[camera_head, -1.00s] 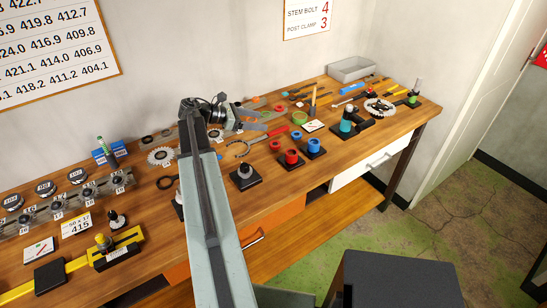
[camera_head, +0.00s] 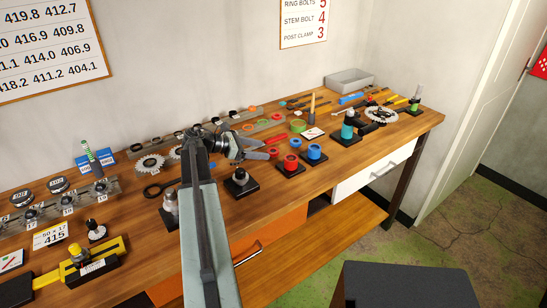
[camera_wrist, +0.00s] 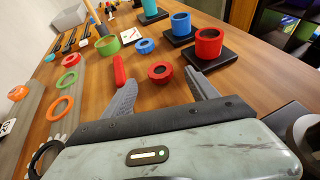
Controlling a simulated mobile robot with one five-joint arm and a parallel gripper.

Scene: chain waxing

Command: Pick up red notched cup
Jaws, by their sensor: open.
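A red cup (camera_head: 291,160) stands upright on a black square base near the front of the bench, left of a blue cup (camera_head: 314,152) on its own base. In the wrist view the red cup (camera_wrist: 208,44) is upright and open at the top, beyond the right finger; I cannot make out a notch. A low red ring-shaped piece (camera_wrist: 160,72) lies nearer, just ahead of the gap between the fingers. My gripper (camera_head: 267,148) is open and empty, left of the red cup. In the wrist view its fingers (camera_wrist: 161,88) are spread wide.
A red-handled tool (camera_wrist: 119,70), a small blue ring (camera_wrist: 145,46) and a green ring (camera_wrist: 108,45) lie ahead. A black-based post (camera_head: 240,178) stands close below my gripper. A grey tray (camera_head: 349,79) is at the back.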

